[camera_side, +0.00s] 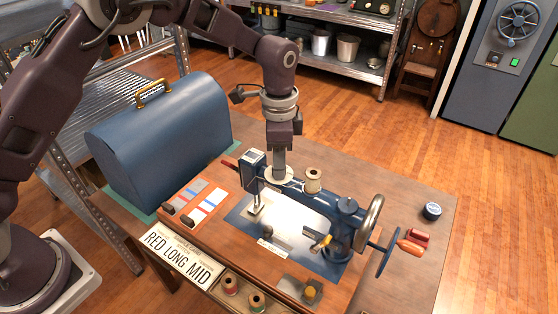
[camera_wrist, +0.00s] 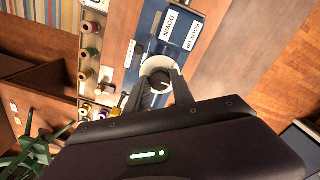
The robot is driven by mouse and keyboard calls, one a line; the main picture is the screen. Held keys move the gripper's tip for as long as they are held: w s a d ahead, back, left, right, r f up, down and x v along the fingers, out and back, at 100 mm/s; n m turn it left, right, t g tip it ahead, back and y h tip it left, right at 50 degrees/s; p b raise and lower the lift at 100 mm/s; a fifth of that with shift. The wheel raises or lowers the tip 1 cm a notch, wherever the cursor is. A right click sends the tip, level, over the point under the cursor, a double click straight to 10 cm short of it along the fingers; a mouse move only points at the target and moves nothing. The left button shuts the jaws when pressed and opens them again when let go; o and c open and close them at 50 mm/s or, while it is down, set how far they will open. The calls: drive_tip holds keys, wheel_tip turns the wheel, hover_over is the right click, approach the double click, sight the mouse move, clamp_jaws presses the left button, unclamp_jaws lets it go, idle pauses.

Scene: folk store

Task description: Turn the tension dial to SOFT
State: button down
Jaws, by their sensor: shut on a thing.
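A blue sewing machine (camera_side: 338,222) stands on a wooden base on the table. The tension dial, a cream round knob, shows in the side view (camera_side: 270,177) on top of the machine's head. In the wrist view the dial (camera_wrist: 157,64) has a pale rim and a dark face with a light pointer mark. My gripper (camera_side: 279,163) points straight down and is shut on the dial; its two dark fingers also show in the wrist view (camera_wrist: 164,88). The fingers hide part of the dial, and I cannot read a SOFT mark.
A cream thread spool (camera_side: 313,181) stands close right of my gripper. The handwheel (camera_side: 370,222) is farther right. A blue domed case (camera_side: 160,140) stands at the left.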

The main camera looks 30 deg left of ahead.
drive_tip(key=n, duration=1.1)
drive_tip(key=shift+n, duration=0.4)
idle(0.5)
drive_tip(key=c, duration=1.1)
unclamp_jaws()
drive_tip(key=shift+r, duration=0.1)
